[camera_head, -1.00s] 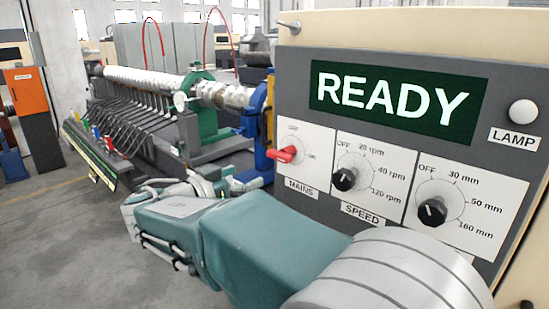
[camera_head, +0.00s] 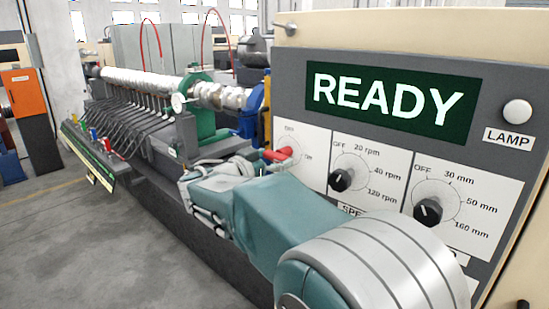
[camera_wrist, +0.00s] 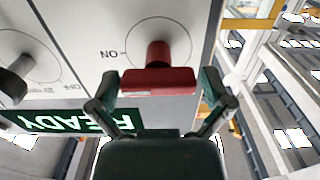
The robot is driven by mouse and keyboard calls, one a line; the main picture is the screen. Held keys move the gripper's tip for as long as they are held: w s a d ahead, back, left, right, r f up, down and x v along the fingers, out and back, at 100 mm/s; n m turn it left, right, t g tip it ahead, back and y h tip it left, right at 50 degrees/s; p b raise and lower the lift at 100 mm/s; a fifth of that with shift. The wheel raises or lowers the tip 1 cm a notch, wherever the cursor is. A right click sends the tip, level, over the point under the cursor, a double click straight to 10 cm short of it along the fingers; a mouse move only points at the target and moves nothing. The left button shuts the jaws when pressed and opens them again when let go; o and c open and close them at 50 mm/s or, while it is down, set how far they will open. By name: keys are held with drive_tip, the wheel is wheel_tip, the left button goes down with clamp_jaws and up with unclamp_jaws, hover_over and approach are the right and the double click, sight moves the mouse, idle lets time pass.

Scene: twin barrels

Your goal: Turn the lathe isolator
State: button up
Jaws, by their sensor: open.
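The lathe isolator is a red handle (camera_head: 277,154) on the white MAINS plate, at the left of the grey control panel (camera_head: 400,150). In the wrist view the red handle (camera_wrist: 158,82) stands out from the plate, its wide bar lying across the picture, with an upside-down ON mark to its left. My gripper (camera_head: 252,160) is beside the handle in the head view. In the wrist view my gripper (camera_wrist: 159,78) is open, one finger at each end of the bar. Whether either finger touches it I cannot tell. My arm hides the MAINS label in the head view.
The panel has a lit READY display (camera_head: 384,98), a speed knob (camera_head: 341,180), a millimetre knob (camera_head: 428,211) and a white lamp (camera_head: 517,113). The lathe with its long shaft (camera_head: 150,86) runs behind my arm. Open floor (camera_head: 70,240) lies at the left.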

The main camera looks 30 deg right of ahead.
drive_tip(key=c, duration=0.8)
drive_tip(key=n, duration=0.4)
drive_tip(key=shift+r+n, duration=0.1)
drive_tip(key=shift+n, duration=0.2)
drive_tip(key=n, duration=0.4)
drive_tip(key=shift+n, duration=0.3)
drive_tip(key=n, duration=0.4)
drive_tip(key=shift+n, duration=2.4)
